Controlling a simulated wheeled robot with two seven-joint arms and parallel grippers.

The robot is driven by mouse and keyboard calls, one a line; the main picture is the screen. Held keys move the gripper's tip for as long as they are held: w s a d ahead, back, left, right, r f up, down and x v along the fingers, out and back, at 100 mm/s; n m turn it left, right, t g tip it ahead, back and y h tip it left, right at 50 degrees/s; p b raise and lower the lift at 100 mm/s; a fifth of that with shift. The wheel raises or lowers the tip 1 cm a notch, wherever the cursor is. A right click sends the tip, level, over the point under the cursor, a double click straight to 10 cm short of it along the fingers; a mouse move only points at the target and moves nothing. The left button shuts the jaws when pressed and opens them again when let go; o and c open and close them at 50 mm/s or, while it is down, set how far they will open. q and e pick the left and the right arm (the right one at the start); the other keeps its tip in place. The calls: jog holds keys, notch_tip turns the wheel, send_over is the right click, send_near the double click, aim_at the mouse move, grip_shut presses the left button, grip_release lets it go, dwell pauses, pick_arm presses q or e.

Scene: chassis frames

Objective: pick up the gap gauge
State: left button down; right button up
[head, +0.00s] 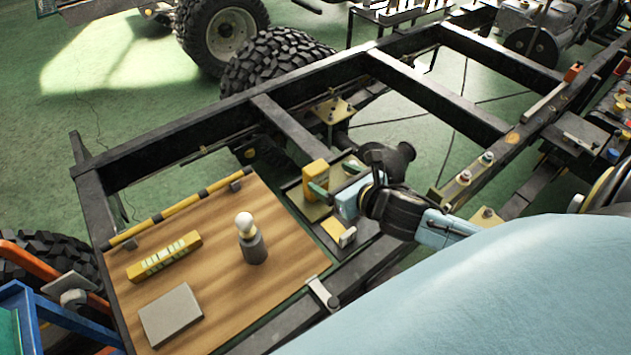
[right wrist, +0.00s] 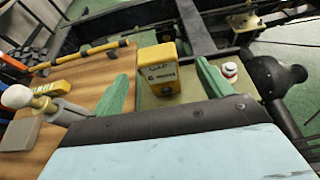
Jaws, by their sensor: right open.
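A yellow upright box with dark lettering, which I take to be the gap gauge (head: 315,174), stands on a plate beside the wooden board in the head view. In the right wrist view the gap gauge (right wrist: 160,72) is between and a little beyond the two green fingers. My right gripper (head: 335,181) is open and close to it, with a finger to either side. I cannot tell whether a finger touches it. My left gripper is not in view.
The wooden board (head: 215,289) holds a yellow block with a striped top (head: 164,257), a grey slab (head: 170,315) and a white-knobbed tool (head: 250,240). A yellow and white piece (head: 339,232) lies near my gripper. Black chassis rails (head: 190,132) surround the area.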

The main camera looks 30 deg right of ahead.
aim_at(321, 173)
jog(key=shift+w+f, duration=0.2)
jog(key=shift+w, duration=0.25)
jog(key=shift+x, duration=0.85)
jog(key=b+x, duration=0.1)
jog(key=x, duration=0.2)
jog(key=shift+w+a, duration=0.2)
jog(key=shift+a, duration=0.05)
jog(key=shift+w+f, duration=0.1)
jog(key=shift+w, duration=0.1)
jog(key=c, duration=1)
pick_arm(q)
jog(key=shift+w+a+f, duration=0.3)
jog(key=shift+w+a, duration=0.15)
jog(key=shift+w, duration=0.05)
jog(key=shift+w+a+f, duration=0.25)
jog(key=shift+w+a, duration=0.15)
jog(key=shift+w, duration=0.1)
pick_arm(e)
jog(key=shift+c, duration=1.2)
